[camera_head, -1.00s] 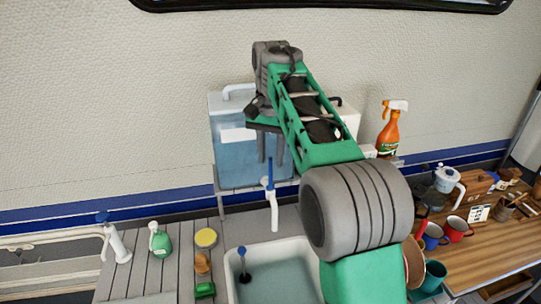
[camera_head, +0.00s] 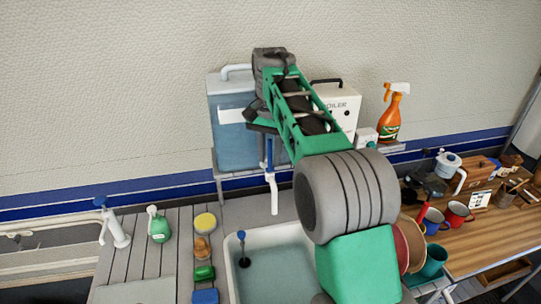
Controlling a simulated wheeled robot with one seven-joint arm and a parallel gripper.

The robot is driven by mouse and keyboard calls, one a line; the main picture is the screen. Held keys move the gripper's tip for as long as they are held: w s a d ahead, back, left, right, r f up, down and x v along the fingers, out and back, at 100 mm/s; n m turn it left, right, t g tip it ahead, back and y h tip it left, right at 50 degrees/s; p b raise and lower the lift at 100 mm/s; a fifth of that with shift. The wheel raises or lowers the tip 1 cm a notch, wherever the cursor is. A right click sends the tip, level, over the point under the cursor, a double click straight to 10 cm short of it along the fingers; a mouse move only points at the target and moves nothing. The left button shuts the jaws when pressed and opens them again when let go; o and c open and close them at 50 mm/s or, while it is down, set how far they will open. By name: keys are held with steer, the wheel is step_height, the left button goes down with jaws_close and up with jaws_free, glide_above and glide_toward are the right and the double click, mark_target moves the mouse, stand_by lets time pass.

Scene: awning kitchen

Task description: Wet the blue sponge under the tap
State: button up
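A blue block that looks like the blue sponge (camera_head: 205,297) lies left of the sink at the bottom edge, partly cut off. The white tap (camera_head: 273,195) with a blue top stands behind the white sink (camera_head: 236,285). No water stream shows at its spout. My gripper (camera_head: 262,145) points down in front of the blue water tank (camera_head: 232,150), close to the tap's blue top. Its fingertips are small and partly hidden, so I cannot tell their opening or whether they touch the tap. My arm hides the sink's right side.
A green sponge (camera_head: 204,273), a brush (camera_head: 202,248) and a yellow round sponge (camera_head: 205,221) line the sink's left side. A green bottle (camera_head: 159,226) and a white pump (camera_head: 113,229) stand farther left. An orange spray bottle (camera_head: 392,112), a boiler (camera_head: 338,108) and mugs (camera_head: 455,214) are right.

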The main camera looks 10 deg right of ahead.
jaws_close()
stand_by(1.2)
